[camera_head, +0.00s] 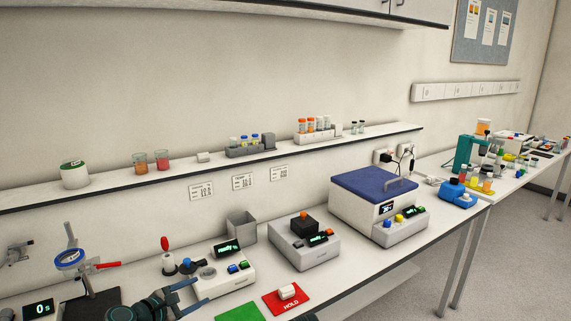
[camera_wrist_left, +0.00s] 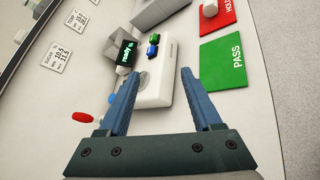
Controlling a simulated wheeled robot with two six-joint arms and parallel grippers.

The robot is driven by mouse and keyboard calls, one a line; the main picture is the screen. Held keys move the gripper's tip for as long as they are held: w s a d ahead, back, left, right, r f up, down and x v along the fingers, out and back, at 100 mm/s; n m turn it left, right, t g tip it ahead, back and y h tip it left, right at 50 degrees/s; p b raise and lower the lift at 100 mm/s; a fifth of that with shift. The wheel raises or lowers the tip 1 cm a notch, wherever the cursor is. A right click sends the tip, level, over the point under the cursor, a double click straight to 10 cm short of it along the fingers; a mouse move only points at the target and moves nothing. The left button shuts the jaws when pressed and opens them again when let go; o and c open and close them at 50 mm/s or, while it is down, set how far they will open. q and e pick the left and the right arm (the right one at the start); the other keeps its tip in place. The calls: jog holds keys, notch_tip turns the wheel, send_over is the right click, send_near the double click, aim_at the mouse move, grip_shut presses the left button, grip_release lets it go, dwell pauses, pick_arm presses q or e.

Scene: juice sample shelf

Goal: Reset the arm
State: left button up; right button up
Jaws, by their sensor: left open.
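My left gripper (camera_head: 186,293) is at the lower left of the head view, over the front of the bench. Its two blue fingers also show in the left wrist view (camera_wrist_left: 158,88), spread apart with nothing between them. Beyond the fingers there is a white device (camera_wrist_left: 153,75) with a lit screen and blue and green buttons; it also shows in the head view (camera_head: 228,286). The gripper appears apart from it.
A green PASS mat (camera_head: 240,313) and a red HOLD mat (camera_head: 275,302) with a white block lie at the bench front. A grey device (camera_head: 318,255) and a blue-lidded machine (camera_head: 368,190) stand right. A wall shelf (camera_head: 110,184) holds jars and racks.

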pick_arm(q)
jog(key=s+d+f+m+g, duration=0.1)
jog(key=d+f+m, duration=0.1)
jog(key=d, duration=0.1)
jog(key=s+d+f+m+g, duration=0.1)
jog(key=d+f+m+g, duration=0.1)
jog(key=d+m, duration=0.1)
jog(key=s+d+f+m+g, duration=0.1)
jog(key=d+f+m, duration=0.1)
jog(key=d, duration=0.2)
jog(key=shift+s+d+f+m+g+h+b, duration=0.25)
jog(key=shift+d+f+m+g+h+b, duration=0.05)
jog(key=shift+f+m+h, duration=0.1)
jog(key=s+d+f+m+g+y, duration=0.4)
jog(key=s+m, duration=0.3)
jog(key=m, duration=0.2)
jog(key=s+d+f+m+g+y+b, duration=0.1)
jog(key=s+d+f+m+g+y, duration=0.2)
jog(key=s+m, duration=0.4)
notch_tip(320, 180, down, 3)
jog(key=shift+s+d+r+m+g+y+b, duration=0.2)
jog(key=shift+s+d+m+g+y+b, duration=0.15)
jog(key=shift+m+y, duration=0.7)
jog(key=shift+h, duration=0.25)
jog(key=shift+c, duration=0.3)
